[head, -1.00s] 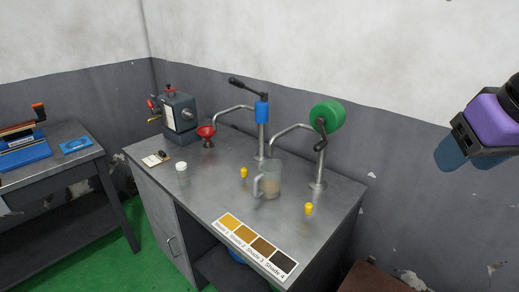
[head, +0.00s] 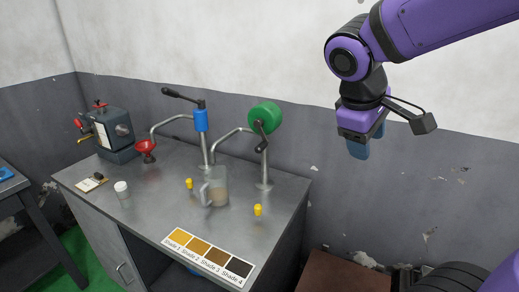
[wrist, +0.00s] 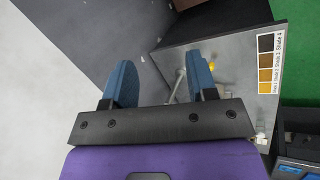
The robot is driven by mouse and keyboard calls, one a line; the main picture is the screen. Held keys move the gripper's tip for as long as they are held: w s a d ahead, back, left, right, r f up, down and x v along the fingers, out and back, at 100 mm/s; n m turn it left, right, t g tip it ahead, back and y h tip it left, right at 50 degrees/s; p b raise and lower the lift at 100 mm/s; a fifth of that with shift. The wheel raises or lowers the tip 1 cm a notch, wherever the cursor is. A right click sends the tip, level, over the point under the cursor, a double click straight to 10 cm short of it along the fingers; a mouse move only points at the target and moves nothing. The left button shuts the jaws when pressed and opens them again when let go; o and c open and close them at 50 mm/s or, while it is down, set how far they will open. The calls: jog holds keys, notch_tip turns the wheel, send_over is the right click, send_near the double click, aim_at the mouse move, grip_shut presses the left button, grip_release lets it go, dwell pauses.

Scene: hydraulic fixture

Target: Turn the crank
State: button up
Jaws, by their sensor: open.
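The crank (head: 260,135) is a dark handle on the front of a green round drum (head: 265,116). The drum sits on top of a bent metal pipe stand near the right end of the steel bench. My gripper (head: 359,148) hangs in the air to the right of the drum, well apart from it, with blue fingers pointing down. In the wrist view my gripper (wrist: 160,85) has its two blue fingers spread apart with nothing between them. The crank cannot be made out in the wrist view.
The steel bench (head: 150,215) holds a blue pump (head: 201,120), a red funnel (head: 146,148), a clear jug (head: 216,190), yellow caps (head: 258,210), a white-lidded jar (head: 122,190) and a shade card (head: 208,256). A grey machine (head: 110,130) stands at the left.

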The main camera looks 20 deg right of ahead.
jog(key=w+f+n+h, duration=0.3)
jog(key=w+n+h, duration=0.2)
jog(key=w, duration=0.3)
jog(key=n+t+h, duration=0.3)
jog(key=n+t, duration=0.8)
jog(key=n, duration=0.5)
send_near(262, 147)
jog(key=w+f, duration=0.1)
jog(key=x, duration=1)
jog(key=shift+w+d+r, duration=0.1)
jog(key=shift+w+d, duration=0.1)
jog(key=shift+w, duration=0.15)
jog(key=shift+c, duration=0.5)
grip_shut()
